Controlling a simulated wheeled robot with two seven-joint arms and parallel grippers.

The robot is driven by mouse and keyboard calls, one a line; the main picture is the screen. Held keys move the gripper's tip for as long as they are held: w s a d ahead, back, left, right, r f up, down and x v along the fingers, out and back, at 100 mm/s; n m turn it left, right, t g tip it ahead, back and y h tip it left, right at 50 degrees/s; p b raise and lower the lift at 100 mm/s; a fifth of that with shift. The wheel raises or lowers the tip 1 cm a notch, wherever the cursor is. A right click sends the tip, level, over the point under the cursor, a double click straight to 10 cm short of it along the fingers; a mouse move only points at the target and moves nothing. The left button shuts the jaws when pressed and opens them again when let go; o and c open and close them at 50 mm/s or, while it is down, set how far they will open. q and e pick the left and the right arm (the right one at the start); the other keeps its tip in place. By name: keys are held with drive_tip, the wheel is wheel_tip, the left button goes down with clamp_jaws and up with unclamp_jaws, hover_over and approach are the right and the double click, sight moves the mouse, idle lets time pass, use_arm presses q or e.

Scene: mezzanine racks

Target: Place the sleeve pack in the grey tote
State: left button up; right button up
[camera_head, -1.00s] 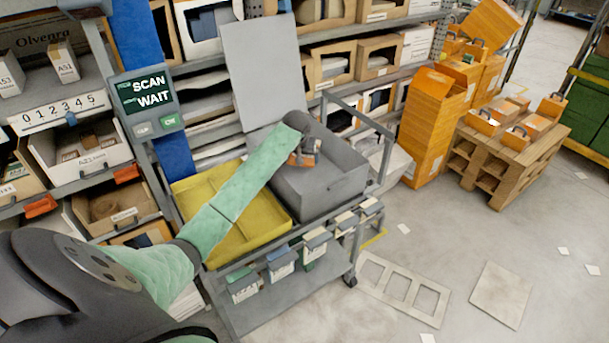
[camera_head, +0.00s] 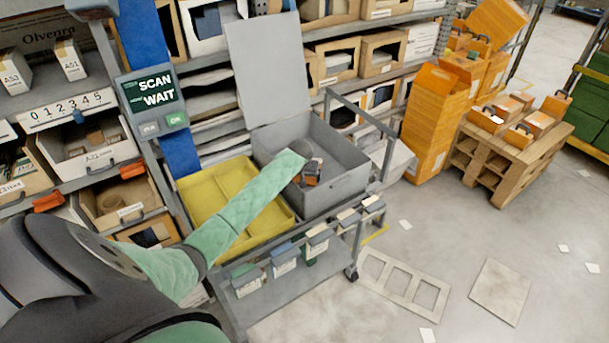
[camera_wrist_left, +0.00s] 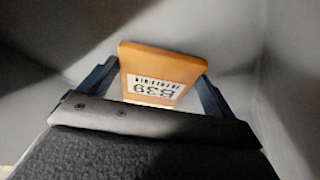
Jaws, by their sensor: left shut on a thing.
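The grey tote (camera_head: 342,188) stands open on the right part of the cart, with its lid raised behind it. The sleeve pack is orange with a white label reading B39; it fills the middle of the left wrist view (camera_wrist_left: 160,62). My left gripper (camera_head: 311,174) reaches down inside the tote's walls. Its two dark fingers sit on either side of the pack in the left wrist view, shut on it. Grey tote walls surround the pack there. Whether the pack touches the tote floor cannot be told. My right gripper is not in view.
A yellow tray (camera_head: 197,187) sits left of the tote on the cart. A cart rail (camera_head: 362,118) rises at the tote's right. Orange boxes (camera_head: 432,130) and a pallet (camera_head: 497,168) stand right.

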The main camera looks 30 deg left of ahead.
use_arm(q)
drive_tip(key=shift+f, duration=0.15)
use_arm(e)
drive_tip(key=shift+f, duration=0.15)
use_arm(q)
drive_tip(key=o, duration=0.7)
drive_tip(key=shift+o, duration=0.2)
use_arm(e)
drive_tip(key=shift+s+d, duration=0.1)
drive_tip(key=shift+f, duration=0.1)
use_arm(q)
drive_tip(key=shift+s+r, duration=0.15)
drive_tip(key=shift+r, duration=0.2)
drive_tip(key=b+v, duration=0.3)
drive_tip(key=v, duration=0.8)
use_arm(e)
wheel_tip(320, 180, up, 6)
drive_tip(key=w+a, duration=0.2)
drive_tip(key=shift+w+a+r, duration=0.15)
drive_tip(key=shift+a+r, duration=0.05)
use_arm(q)
drive_tip(key=shift+s+r, duration=0.1)
